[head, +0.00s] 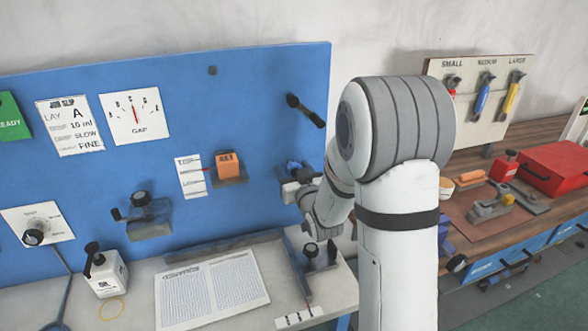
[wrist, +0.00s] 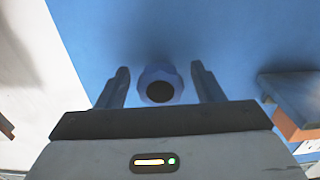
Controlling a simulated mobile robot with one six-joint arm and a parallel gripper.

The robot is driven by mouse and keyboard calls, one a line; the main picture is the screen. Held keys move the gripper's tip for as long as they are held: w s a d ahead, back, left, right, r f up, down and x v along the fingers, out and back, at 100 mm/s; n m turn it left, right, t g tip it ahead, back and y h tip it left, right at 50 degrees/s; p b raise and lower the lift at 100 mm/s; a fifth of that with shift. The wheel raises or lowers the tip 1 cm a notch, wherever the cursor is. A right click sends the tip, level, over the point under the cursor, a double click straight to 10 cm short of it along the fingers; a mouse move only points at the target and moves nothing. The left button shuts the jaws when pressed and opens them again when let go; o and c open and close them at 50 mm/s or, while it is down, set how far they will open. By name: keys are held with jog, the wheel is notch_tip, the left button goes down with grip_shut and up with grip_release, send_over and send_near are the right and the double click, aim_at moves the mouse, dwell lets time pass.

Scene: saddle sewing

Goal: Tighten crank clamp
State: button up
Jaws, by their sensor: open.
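A blue rounded knob with a dark round centre (wrist: 158,85) stands in front of the blue panel. It lies between the two fingers of my gripper (wrist: 160,76), with a visible gap on each side. The gripper is open and holds nothing. In the head view, my gripper (head: 297,180) is at the right part of the panel, partly hidden by my arm. A small blue part (head: 293,165) shows beside it. I cannot tell for certain which fitting is the crank clamp. A black lever handle (head: 306,111) sticks out of the panel above the gripper.
An orange box (head: 229,165) on a grey bracket is left of the gripper; it also shows in the wrist view (wrist: 294,126). A black-knobbed fixture (head: 150,218) is further left. Below are an open book (head: 211,288) and an oil bottle (head: 106,272). A red box (head: 555,166) stands on the right bench.

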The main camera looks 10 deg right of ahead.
jog(key=shift+c, duration=0.5)
jog(key=c, duration=0.9)
jog(key=shift+f+m+b, duration=0.1)
jog(key=shift+m+b, duration=0.2)
jog(key=shift+b, duration=0.3)
jog(key=m+b, duration=0.2)
jog(key=b, duration=0.2)
jog(key=shift+f+m, duration=0.1)
jog(key=shift+m, duration=0.3)
jog(key=m+b, duration=0.4)
jog(key=shift+a+m+b, duration=0.1)
jog(key=shift+m+b, duration=0.2)
jog(key=m+b, duration=0.1)
jog(key=m, duration=0.1)
jog(key=m+b, duration=0.1)
jog(key=m, duration=0.1)
jog(key=m+b, duration=0.1)
jog(key=m, duration=0.1)
jog(key=shift+r, duration=0.25)
jog(key=m+b, duration=0.1)
jog(key=m, duration=0.5)
jog(key=shift+r, duration=0.15)
jog(key=shift+m, duration=0.3)
